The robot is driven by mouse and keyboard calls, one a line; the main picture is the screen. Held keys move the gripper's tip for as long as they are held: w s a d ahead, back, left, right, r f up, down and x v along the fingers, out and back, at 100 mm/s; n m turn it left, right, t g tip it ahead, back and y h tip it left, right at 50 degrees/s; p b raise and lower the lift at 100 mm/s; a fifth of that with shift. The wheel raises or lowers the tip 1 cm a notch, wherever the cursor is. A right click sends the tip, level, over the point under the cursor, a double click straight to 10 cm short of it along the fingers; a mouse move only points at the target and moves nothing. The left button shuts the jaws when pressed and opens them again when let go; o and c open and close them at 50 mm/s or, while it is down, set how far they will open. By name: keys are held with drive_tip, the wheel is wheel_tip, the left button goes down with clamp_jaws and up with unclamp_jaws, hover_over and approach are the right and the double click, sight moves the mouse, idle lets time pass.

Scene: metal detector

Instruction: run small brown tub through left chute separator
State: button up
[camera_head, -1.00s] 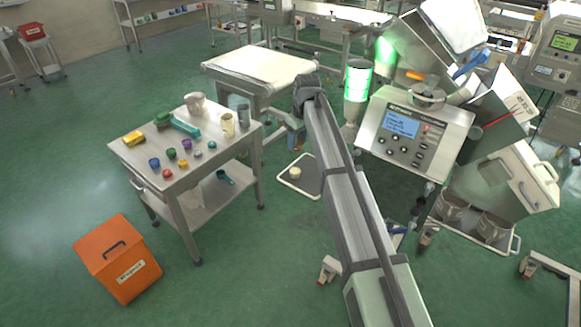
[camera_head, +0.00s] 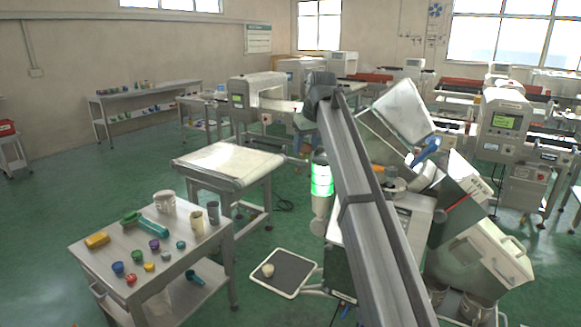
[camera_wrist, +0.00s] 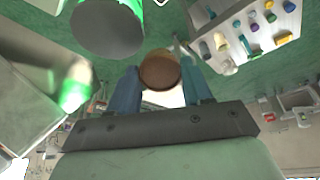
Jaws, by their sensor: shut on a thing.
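The small brown tub (camera_wrist: 160,70) is between the two blue fingers of my gripper (camera_wrist: 162,84) in the wrist view, and the gripper is shut on it, held in the air. In the head view my arm hides most of the gripper and the tub. The chute separator (camera_head: 415,212) stands right of centre, partly behind my arm. It has a steel hopper (camera_head: 402,108) on top, a green-lit beacon (camera_head: 321,180) at its left and a pale box (camera_head: 482,262) at lower right. I cannot tell its chutes apart.
A steel table (camera_head: 150,262) with several coloured tubs stands at left. A conveyor table (camera_head: 228,162) is behind it. Green floor (camera_head: 60,200) is clear at far left.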

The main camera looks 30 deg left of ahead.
drive_tip(key=w+d+r+m+t, duration=0.3)
drive_tip(key=w+d+r+m, duration=0.2)
drive_tip(key=w+d+r, duration=0.8)
drive_tip(key=w+d+f+m+h, duration=0.1)
drive_tip(key=w+d+f, duration=0.3)
drive_tip(key=w, duration=0.4)
drive_tip(key=shift+w+f+t, duration=0.2)
drive_tip(key=shift+f+t, duration=0.1)
drive_tip(key=shift+f, duration=0.45)
drive_tip(key=o, duration=1.1)
drive_tip(key=v, duration=1.4)
